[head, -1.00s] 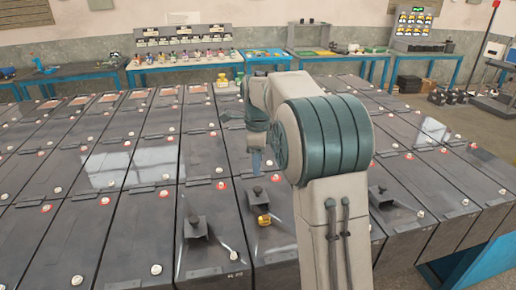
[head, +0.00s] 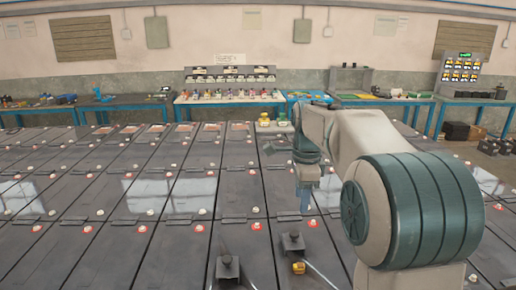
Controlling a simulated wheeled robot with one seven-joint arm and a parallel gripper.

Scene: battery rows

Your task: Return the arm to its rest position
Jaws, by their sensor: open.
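My arm reaches in from the lower right of the head view, with its large green-banded joint close to the camera. My gripper (head: 305,200) hangs pointing down at the arm's far end, above the dark battery rows (head: 150,228). It is open, and I see nothing held in it. The fingertips are small here and their gap is hard to make out.
Two black blocks with knobs, one at left (head: 228,268) and one at right (head: 292,243), sit on the near batteries. A small yellow object (head: 299,268) lies beside the right one. Blue-legged benches (head: 232,97) with equipment stand along the back wall.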

